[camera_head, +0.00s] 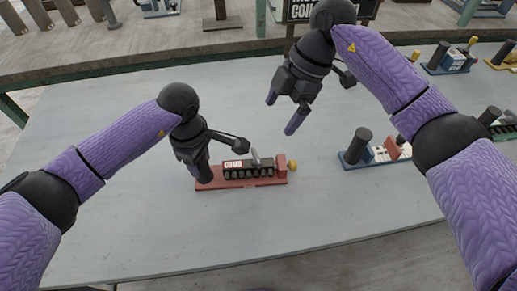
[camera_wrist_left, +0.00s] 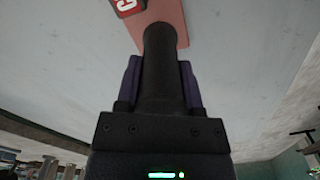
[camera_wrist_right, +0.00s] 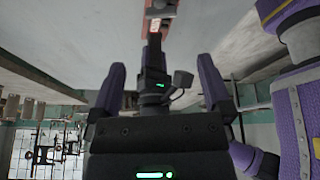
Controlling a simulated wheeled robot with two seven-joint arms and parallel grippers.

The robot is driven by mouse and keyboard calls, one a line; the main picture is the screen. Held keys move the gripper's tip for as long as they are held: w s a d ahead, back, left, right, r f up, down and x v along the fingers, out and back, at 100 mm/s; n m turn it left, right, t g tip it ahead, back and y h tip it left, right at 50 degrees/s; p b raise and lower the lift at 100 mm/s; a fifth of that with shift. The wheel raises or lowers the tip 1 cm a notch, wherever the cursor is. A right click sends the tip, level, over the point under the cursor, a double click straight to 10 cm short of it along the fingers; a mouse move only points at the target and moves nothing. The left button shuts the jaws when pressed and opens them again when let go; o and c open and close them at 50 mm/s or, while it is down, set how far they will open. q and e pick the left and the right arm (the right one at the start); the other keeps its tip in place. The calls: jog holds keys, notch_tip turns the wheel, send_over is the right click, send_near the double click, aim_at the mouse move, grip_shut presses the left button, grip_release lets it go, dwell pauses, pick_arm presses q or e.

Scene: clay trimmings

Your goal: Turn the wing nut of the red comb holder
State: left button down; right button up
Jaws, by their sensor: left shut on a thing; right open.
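The red comb holder (camera_head: 262,182) lies on the grey table, with a COMB label and a row of dark slots. A yellow wing nut (camera_head: 292,165) sticks out at its right end. My left gripper (camera_head: 203,168) is shut on the black upright post (camera_wrist_left: 158,65) at the holder's left end; the red base (camera_wrist_left: 165,12) shows beyond it in the left wrist view. My right gripper (camera_head: 282,112) is open and empty, above and behind the holder. In the right wrist view its fingers are apart, and the wing nut cannot be made out.
A blue holder (camera_head: 360,158) with a black post stands to the right, partly behind my right arm. A green one (camera_head: 500,128) is at the right edge, and another blue one (camera_head: 450,65) is further back. A wooden shelf (camera_head: 150,55) runs behind the table. The table left of the red holder is clear.

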aim_at(256, 157)
jog(key=shift+m, duration=0.4)
jog(key=x, duration=1.2)
jog(key=c, duration=1.2)
